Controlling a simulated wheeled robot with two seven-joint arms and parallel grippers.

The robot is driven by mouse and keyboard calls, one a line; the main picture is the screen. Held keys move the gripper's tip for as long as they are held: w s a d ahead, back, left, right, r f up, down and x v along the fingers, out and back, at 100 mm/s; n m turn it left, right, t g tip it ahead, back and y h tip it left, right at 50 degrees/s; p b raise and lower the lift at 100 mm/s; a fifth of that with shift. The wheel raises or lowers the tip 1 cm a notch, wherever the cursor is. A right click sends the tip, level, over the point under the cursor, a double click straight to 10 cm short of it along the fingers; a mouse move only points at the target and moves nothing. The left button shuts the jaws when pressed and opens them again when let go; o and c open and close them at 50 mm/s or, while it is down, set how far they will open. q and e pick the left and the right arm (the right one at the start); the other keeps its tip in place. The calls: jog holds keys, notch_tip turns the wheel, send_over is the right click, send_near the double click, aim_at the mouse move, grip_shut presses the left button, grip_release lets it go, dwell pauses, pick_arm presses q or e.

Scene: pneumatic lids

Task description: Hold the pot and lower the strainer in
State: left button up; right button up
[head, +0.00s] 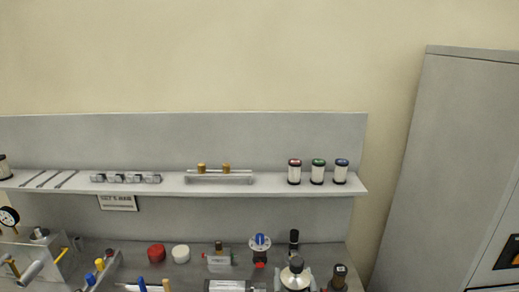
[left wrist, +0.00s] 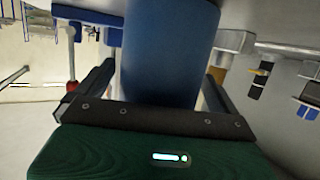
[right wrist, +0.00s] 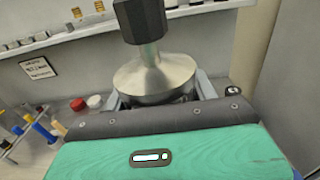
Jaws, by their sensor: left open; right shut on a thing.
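My right gripper (right wrist: 160,88) is shut on a silver, cone-shaped metal piece (right wrist: 152,76) with a black knob (right wrist: 140,20) on top. I cannot tell for sure whether this is the strainer. A silver piece (head: 296,278) with a dark round top, likely the same one, shows at the bottom edge of the head view. My left gripper (left wrist: 157,80) is open, its fingers on either side of a thick blue cylinder (left wrist: 167,45); contact cannot be told. I cannot make out a pot clearly, and anything under the metal piece is hidden.
A shelf (head: 270,187) along the back carries several small parts and three capped jars. Below, a red lid (head: 156,254) and a white lid (head: 180,254) lie on the bench. A blue-topped fitting (head: 260,242) and a dark labelled bottle (head: 338,277) stand near the metal piece.

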jog(key=shift+f, duration=0.1)
pick_arm(q)
jog(key=shift+b, duration=0.5)
pick_arm(e)
jog(key=shift+f, duration=0.4)
pick_arm(q)
jog(key=c, duration=0.9)
jog(key=shift+f, duration=0.1)
pick_arm(e)
jog(key=shift+f, duration=0.15)
pick_arm(q)
jog(key=shift+s+f, duration=0.15)
jog(key=shift+f, duration=0.05)
dwell(0.5)
